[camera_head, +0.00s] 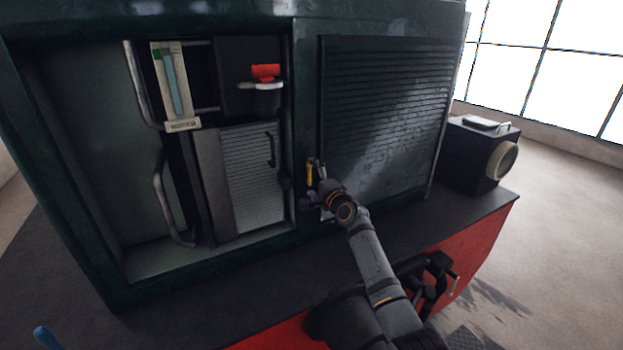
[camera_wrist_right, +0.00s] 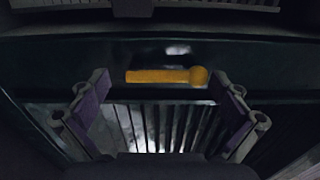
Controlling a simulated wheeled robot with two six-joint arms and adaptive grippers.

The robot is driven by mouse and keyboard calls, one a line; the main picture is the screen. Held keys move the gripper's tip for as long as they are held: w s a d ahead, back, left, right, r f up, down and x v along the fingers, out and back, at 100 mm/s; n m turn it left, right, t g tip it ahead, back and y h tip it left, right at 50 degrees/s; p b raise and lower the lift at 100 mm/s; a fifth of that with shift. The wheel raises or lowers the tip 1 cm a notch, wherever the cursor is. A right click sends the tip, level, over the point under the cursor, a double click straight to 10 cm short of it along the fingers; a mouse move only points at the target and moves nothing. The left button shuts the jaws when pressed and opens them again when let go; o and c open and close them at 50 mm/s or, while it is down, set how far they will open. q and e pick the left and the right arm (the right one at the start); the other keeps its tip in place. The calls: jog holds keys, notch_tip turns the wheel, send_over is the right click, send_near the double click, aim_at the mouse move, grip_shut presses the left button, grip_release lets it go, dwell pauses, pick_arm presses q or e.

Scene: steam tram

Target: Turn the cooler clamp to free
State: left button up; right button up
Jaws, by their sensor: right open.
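The cooler clamp appears to be the yellow handle (camera_head: 309,173) on the dark green post between the open bay and the louvred panel. It stands about upright in the head view. In the right wrist view the yellow bar (camera_wrist_right: 158,77) lies across the picture, with a round knob at its right end. My right gripper (camera_head: 316,186) is at the post, close to the handle and partly covering its surroundings. Its two fingers (camera_wrist_right: 160,98) are spread apart with nothing between their pads; whether they touch the handle cannot be told. My left gripper is not in view.
The louvred panel (camera_head: 385,115) is right of the handle. The open bay at left holds a gauge glass (camera_head: 174,85), a red-topped fitting (camera_head: 265,73), a ribbed panel (camera_head: 252,180) and bent pipes. A black lamp box (camera_head: 480,155) stands at the right on the dark ledge.

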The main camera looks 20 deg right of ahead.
jog(key=s+d, duration=0.2)
jog(key=s, duration=0.9)
jog(key=shift+s+d, duration=0.15)
jog(key=shift+s, duration=0.25)
